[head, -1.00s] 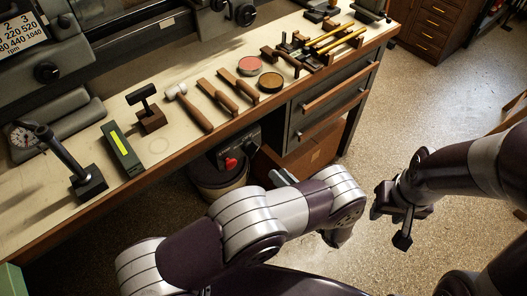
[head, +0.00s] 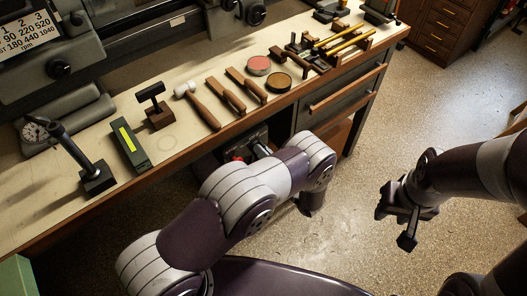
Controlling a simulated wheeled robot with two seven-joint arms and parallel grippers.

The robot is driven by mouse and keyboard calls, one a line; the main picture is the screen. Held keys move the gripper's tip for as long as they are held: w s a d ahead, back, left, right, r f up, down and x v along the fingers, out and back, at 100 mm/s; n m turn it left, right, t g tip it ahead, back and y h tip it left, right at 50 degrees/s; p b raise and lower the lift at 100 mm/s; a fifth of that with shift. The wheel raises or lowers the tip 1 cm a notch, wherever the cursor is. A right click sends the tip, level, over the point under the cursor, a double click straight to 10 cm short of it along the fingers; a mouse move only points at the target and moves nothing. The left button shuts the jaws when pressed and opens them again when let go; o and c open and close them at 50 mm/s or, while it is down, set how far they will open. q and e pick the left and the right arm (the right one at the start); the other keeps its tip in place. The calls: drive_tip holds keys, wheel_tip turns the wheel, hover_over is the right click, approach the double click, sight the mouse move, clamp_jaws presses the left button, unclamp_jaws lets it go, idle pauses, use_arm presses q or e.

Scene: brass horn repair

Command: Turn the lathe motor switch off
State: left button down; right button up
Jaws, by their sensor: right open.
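The lathe motor switch (head: 238,158) shows a bit of red on a dark box under the bench's front edge. My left arm covers most of it, so its position cannot be read. What shows of my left gripper (head: 263,149) is a small part behind my arm, close to the right of the red part. Whether it touches the switch, and whether its jaws are open, I cannot tell. My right gripper (head: 407,214) is open and empty over the floor at the right, well away from the switch.
Drawers (head: 343,90) stand right of the switch.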

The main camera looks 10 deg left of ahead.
use_arm(q)
drive_tip(key=shift+n, duration=0.3)
drive_tip(key=shift+s+a+n+b, duration=0.1)
drive_tip(key=shift+n+b, duration=1)
drive_tip(key=shift+n, duration=2.4)
drive_tip(key=c, duration=1.1)
unclamp_jaws()
